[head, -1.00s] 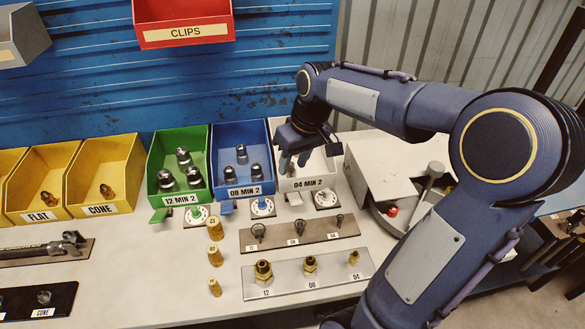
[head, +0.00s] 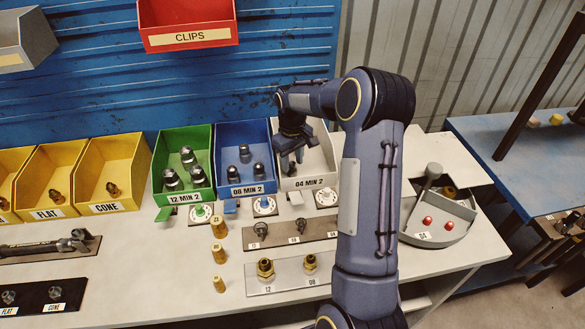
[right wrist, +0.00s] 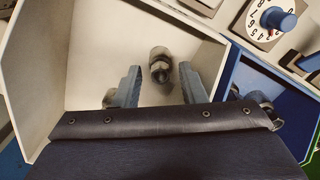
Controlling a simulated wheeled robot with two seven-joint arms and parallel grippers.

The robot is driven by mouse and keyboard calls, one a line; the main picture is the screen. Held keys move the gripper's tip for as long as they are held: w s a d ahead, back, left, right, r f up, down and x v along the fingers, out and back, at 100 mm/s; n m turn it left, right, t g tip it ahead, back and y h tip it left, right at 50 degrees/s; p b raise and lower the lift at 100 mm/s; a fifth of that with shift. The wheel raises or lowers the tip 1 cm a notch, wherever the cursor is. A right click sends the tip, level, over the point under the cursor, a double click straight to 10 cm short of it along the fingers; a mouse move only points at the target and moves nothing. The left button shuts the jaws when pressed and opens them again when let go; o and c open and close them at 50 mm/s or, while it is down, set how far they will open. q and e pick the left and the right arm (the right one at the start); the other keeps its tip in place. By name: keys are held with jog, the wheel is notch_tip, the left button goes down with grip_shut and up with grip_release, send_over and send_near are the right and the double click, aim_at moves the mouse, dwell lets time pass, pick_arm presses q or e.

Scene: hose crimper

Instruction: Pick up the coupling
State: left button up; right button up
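My right gripper (head: 291,160) reaches down into this bin. In the right wrist view its two blue-grey fingers (right wrist: 159,76) are apart, one on each side of the coupling, with visible gaps. I cannot tell how far the fingertips are above it. My left gripper is not in view.
A blue bin (head: 246,187) and a green bin (head: 184,197) with fittings stand left of the white bin. Dials and levers line the bench in front. A red CLIPS bin (head: 190,37) hangs above.

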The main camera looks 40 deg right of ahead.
jog(key=shift+f, duration=0.85)
jog(key=shift+c, duration=0.5)
jog(key=shift+r, duration=0.1)
jog(key=c, duration=0.7)
jog(key=shift+o, duration=0.2)
